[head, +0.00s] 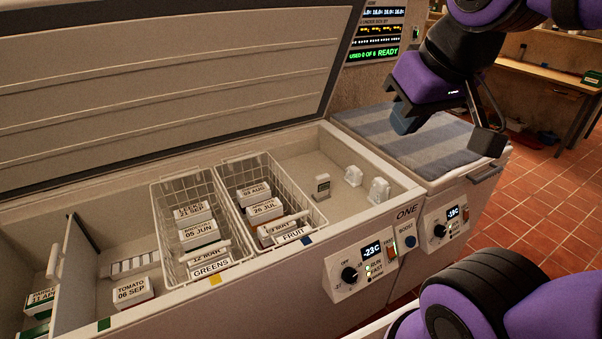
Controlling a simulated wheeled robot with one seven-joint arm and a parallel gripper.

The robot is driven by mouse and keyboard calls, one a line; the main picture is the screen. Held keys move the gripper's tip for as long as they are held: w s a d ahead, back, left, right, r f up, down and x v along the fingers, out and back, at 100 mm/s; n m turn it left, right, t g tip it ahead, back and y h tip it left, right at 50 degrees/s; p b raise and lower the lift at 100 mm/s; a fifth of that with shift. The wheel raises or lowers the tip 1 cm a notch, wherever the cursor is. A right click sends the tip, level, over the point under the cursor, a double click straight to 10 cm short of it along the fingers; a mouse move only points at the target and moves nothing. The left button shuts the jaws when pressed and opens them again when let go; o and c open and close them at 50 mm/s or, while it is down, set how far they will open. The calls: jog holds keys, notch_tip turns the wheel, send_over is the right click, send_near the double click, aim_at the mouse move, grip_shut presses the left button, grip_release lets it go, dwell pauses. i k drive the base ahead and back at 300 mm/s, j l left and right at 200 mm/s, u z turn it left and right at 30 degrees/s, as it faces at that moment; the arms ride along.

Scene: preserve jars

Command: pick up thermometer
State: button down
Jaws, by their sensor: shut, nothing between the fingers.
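The thermometer (322,186) appears to be the small grey-white upright device with a dark display. It stands inside the open chest freezer, in the bare section just right of the FRUIT basket. My gripper (405,120) hangs at the upper right, above the striped lid of the neighbouring unit. It is right of the thermometer and higher, clearly apart from it. The fingers are shut with nothing between them. Nothing covers the thermometer in the head view.
The wire FRUIT basket (258,164) and GREENS basket (168,186) hold labelled boxes. Two small white objects, one (353,175) and another (379,190), stand right of the thermometer. The freezer's front rim (345,230) and raised lid (170,70) bound the opening.

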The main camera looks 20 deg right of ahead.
aim_at(322, 182)
jog(key=i+l, duration=0.2)
jog(key=l, duration=0.2)
jog(key=i+l+u, duration=0.1)
jog(key=l, duration=0.25)
jog(key=i+l, duration=0.5)
jog(key=l, duration=0.3)
jog(key=u, duration=0.05)
